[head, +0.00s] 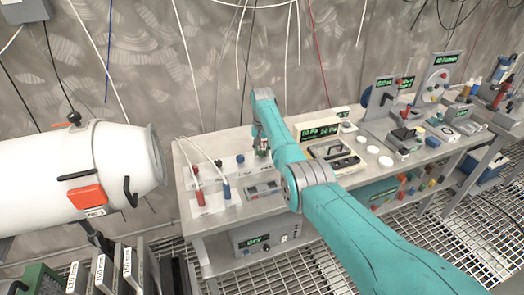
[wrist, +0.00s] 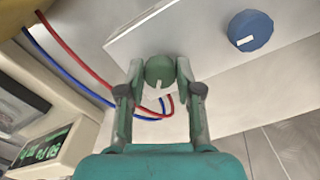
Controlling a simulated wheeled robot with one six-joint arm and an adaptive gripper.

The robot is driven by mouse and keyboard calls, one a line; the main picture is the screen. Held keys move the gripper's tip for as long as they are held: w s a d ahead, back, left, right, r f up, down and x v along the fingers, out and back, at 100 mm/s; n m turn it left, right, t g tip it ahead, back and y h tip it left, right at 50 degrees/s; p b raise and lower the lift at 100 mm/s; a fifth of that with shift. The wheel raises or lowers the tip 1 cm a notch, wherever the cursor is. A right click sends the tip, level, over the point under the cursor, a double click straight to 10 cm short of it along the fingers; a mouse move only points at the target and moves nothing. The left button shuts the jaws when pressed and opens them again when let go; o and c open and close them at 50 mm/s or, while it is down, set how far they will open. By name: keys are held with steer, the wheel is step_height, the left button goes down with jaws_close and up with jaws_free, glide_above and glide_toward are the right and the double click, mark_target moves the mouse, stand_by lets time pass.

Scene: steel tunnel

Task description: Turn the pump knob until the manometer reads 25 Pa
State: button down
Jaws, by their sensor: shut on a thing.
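A round green knob (wrist: 160,72) with a white pointer line sits on a pale panel in the wrist view. My gripper (wrist: 160,82) is shut on it, one finger on each side. The pointer line points down in that view. In the head view my gripper (head: 262,148) is over the back of the bench, and the arm partly hides that spot. A display with green digits in Pa, likely the manometer (head: 320,132), stands right of the arm; I cannot read its value surely. A display also shows upside down in the wrist view (wrist: 45,150).
A blue knob (wrist: 250,30) with a white mark sits right of the green one. Red and blue hoses (wrist: 75,50) run beside my left finger. The bench (head: 225,215) carries several instruments on the right. A white cylindrical vessel (head: 60,170) stands left of the bench.

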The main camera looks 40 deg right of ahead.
mark_target(262, 151)
steer(key=shift+m, duration=1)
steer(key=c, duration=0.8)
jaws_free()
steer(key=shift+o, duration=0.2)
step_height(262, 151, up, 12)
steer(key=shift+f, duration=0.1)
